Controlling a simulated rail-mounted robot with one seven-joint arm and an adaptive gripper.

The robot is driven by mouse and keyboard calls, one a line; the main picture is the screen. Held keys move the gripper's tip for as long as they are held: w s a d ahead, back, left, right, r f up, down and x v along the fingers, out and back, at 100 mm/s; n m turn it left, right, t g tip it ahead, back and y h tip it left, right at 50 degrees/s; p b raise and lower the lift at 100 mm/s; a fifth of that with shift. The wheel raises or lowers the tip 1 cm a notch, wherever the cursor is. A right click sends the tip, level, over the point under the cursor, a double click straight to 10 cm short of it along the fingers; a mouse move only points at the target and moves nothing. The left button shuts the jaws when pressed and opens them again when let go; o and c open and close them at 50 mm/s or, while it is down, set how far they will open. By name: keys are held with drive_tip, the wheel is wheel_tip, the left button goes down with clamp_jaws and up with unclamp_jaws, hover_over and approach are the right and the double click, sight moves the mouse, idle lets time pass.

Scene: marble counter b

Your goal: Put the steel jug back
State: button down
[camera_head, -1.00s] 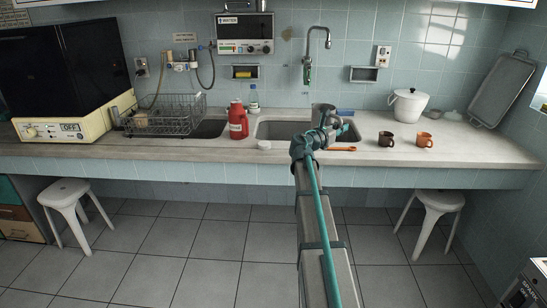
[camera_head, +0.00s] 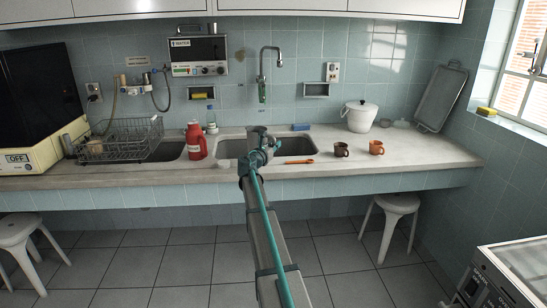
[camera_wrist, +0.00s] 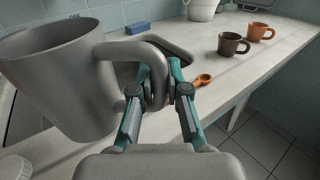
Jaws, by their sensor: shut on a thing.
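The steel jug (camera_wrist: 55,85) is large and grey at the left of the wrist view, its open mouth facing up and slightly tilted. My gripper (camera_wrist: 161,88) is shut on the jug's handle, which loops between the two fingers. In the head view my gripper (camera_head: 262,153) and the jug (camera_head: 254,132) are over the sink area, and my arm partly hides them. The jug hangs in front of the sink's basin (camera_head: 229,150); its exact height above the counter is hard to tell.
A red jug (camera_head: 195,141) stands left of the sink beside a dish rack (camera_head: 120,140). An orange spoon-like tool (camera_head: 297,162), a dark mug (camera_head: 341,149), an orange mug (camera_head: 376,147) and a white lidded pot (camera_head: 360,116) lie to the right. The counter's right end (camera_head: 430,150) is clear.

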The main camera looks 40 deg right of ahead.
drive_tip(key=shift+w+d+f, duration=0.25)
drive_tip(key=shift+w+f, duration=0.15)
drive_tip(key=shift+f, duration=0.65)
drive_tip(key=shift+w+d+f, duration=0.2)
drive_tip(key=shift+w+f, duration=0.15)
drive_tip(key=shift+f, duration=0.7)
drive_tip(key=shift+w+d+f, duration=0.25)
drive_tip(key=shift+w+f, duration=0.15)
drive_tip(key=shift+f, duration=0.75)
drive_tip(key=c, duration=1.2)
unclamp_jaws()
drive_tip(key=shift+o, duration=0.2)
